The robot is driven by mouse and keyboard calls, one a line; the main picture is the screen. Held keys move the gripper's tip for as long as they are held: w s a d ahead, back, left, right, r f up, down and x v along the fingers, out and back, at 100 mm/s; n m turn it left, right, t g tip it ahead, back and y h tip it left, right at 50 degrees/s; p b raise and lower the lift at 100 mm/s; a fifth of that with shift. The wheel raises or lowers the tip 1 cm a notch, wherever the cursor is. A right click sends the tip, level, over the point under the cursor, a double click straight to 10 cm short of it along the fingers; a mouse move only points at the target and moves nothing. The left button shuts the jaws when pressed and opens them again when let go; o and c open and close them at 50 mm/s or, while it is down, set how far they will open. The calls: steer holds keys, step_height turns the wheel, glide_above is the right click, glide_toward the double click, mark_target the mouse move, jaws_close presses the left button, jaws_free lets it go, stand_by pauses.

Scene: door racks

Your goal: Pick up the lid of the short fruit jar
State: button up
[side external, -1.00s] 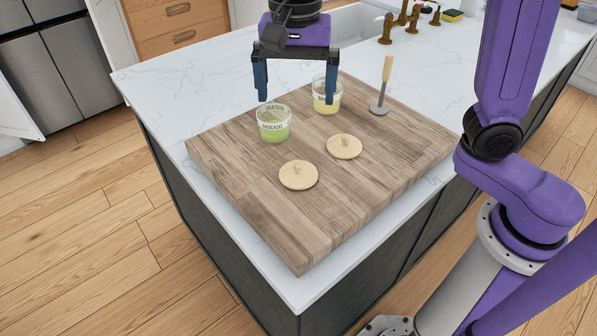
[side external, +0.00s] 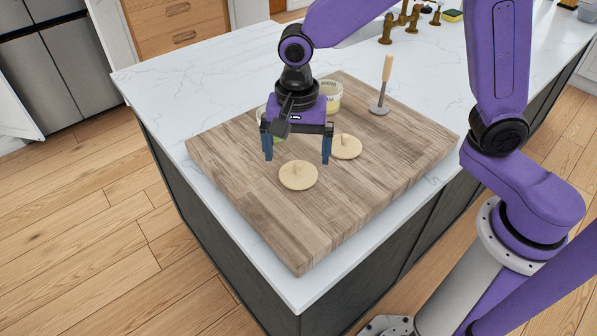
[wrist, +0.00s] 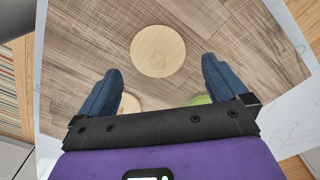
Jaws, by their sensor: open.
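The front lid (side external: 298,176) is just below and in front of my gripper (side external: 297,160) in the side view. The other lid (side external: 347,147) is behind it to the right, partly behind a finger. In the wrist view the nearer lid (wrist: 158,50) shows whole, ahead of the open, empty fingers (wrist: 160,65). The yellow jar (side external: 333,95) and the green jar (side external: 261,113) stand open behind my gripper, both partly hidden. I cannot tell which lid belongs to which jar.
The wooden cutting board (side external: 380,175) lies on the white marble counter (side external: 150,85) near its corner. A tool with a wooden handle (side external: 387,68) stands upright at the board's back right. The board's front part is clear.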

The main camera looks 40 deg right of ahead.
mark_target(299, 163)
step_height(299, 163, down, 4)
steer(key=shift+s+d+f, duration=0.1)
steer(key=shift+c, duration=0.3)
steer(key=c, duration=0.8)
steer(key=shift+c, duration=0.2)
steer(key=shift+r, duration=0.2)
